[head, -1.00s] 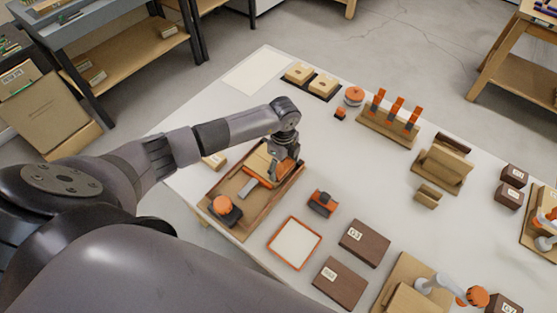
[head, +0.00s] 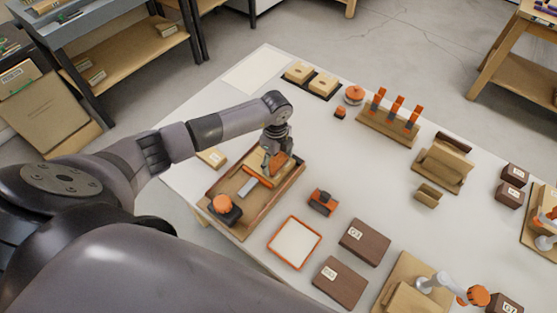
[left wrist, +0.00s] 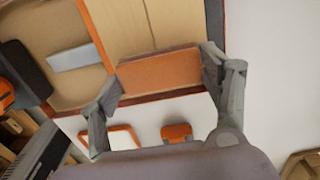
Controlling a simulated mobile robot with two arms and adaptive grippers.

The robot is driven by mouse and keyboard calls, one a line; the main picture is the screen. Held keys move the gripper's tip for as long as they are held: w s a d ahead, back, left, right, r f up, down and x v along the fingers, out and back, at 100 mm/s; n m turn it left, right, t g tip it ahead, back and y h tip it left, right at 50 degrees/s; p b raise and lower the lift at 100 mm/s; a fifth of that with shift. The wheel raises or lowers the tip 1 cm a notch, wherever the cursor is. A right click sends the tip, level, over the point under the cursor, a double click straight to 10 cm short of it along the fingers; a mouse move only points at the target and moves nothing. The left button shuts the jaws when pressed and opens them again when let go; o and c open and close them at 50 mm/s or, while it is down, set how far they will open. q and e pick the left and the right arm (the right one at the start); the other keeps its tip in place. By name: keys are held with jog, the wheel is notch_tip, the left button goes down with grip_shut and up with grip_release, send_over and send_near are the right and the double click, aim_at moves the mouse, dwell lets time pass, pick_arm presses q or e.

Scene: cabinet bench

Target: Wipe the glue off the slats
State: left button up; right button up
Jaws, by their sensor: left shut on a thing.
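My left gripper (head: 271,160) is shut on an orange-brown block (left wrist: 160,70), which spans between both fingers in the left wrist view. The gripper is over the far end of a wooden tray (head: 289,193). Pale wooden slats (left wrist: 140,20) lie there side by side with a dark seam between them. The block is at the near end of the slats in the left wrist view; I cannot tell whether it touches them. No glue can be made out. My right gripper is not in view.
A grey flat strip (head: 248,187) and an orange-knobbed dark tool (head: 223,208) lie in the tray. An orange-framed white pad (head: 295,243), an orange and black device (head: 323,202) and dark boxes (head: 364,243) stand nearby. The bench between them is clear.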

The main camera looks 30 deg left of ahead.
aim_at(256, 153)
pick_arm(q)
jog(key=shift+w+a, duration=0.2)
jog(key=shift+a, duration=0.8)
jog(key=shift+w+a+b, duration=0.2)
jog(key=shift+a+b, duration=0.25)
jog(key=shift+a, duration=1.15)
jog(key=shift+w+a+b, duration=0.2)
jog(key=shift+a+b, duration=0.25)
jog(key=shift+a, duration=1.1)
jog(key=shift+r+p, duration=2.6)
jog(key=shift+r, duration=0.45)
jog(key=shift+d, duration=0.1)
